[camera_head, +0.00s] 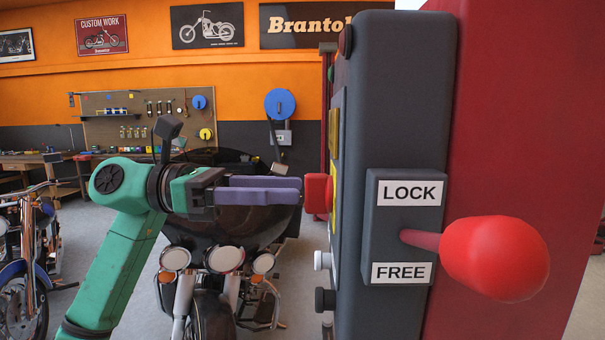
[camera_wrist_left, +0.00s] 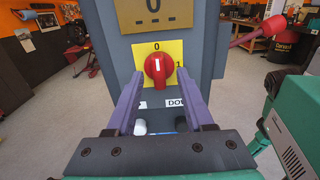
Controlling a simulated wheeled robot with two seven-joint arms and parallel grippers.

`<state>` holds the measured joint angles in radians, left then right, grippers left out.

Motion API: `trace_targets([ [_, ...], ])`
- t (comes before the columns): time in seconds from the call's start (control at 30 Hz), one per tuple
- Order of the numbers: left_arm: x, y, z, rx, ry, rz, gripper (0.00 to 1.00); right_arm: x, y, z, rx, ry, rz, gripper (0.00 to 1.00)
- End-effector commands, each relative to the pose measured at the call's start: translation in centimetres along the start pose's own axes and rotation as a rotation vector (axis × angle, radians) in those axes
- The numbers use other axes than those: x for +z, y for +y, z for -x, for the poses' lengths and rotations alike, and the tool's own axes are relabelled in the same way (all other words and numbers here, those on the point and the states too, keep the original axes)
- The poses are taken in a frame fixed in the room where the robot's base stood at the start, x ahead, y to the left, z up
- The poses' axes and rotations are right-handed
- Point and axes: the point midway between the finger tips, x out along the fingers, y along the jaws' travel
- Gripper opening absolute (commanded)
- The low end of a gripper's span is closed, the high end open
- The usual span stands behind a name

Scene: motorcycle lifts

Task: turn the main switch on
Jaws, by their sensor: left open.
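The main switch is a red rotary knob (camera_wrist_left: 158,68) on a yellow plate (camera_wrist_left: 141,52) on the control box's front. Its white mark points up to "0"; a "1" is printed to its right. In the head view the knob (camera_head: 318,193) shows edge-on at the box's left side. My left gripper (camera_head: 300,190) is open, its purple fingers level and pointing at the knob. In the left wrist view its fingers (camera_wrist_left: 158,76) lie left and right of the knob, their tips close to it. I cannot tell whether they touch. My right gripper is not in view.
The dark control box (camera_head: 400,100) is on a red post (camera_head: 510,150). A red-ended LOCK/FREE lever (camera_head: 495,258) sticks out from its side. White and black buttons (camera_wrist_left: 140,127) sit below the knob. A motorcycle (camera_head: 220,275) stands behind my left arm.

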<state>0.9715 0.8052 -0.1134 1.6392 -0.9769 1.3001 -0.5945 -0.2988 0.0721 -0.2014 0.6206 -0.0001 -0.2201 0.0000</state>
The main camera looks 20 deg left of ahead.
Motion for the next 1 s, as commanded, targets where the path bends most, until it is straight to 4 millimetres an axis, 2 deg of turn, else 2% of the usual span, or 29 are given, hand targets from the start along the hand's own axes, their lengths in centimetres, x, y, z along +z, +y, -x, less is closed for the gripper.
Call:
trace_targets([
  [0.03, 0.4, 0.0, -1.0, -0.003, -0.002, 0.002, 0.53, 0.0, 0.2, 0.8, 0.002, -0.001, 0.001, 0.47],
  [0.1, 0.3, 0.0, -2.1, -0.003, -0.001, 0.003, 0.53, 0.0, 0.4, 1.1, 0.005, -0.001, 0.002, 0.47],
  [0.2, 0.1, 0.0, -2.9, 0.000, -0.001, 0.002, 0.53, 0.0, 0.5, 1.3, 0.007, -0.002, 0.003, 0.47],
  [0.43, 0.0, 0.0, -3.1, 0.000, -0.002, 0.002, 0.53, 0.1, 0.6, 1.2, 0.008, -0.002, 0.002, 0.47],
  [0.47, 0.0, 0.0, -3.1, 0.000, -0.002, 0.002, 0.49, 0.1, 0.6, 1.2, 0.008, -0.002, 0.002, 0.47],
  [0.5, 0.0, 0.1, -3.1, 0.000, -0.002, 0.002, 0.33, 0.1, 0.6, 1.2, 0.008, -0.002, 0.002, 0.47],
  [0.6, 0.0, 0.1, -3.1, 0.000, -0.002, 0.003, 0.00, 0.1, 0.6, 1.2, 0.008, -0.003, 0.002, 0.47],
  [1.0, -0.1, 0.0, -3.1, 0.000, -0.002, -0.032, 0.00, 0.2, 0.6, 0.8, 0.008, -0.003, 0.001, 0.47],
])
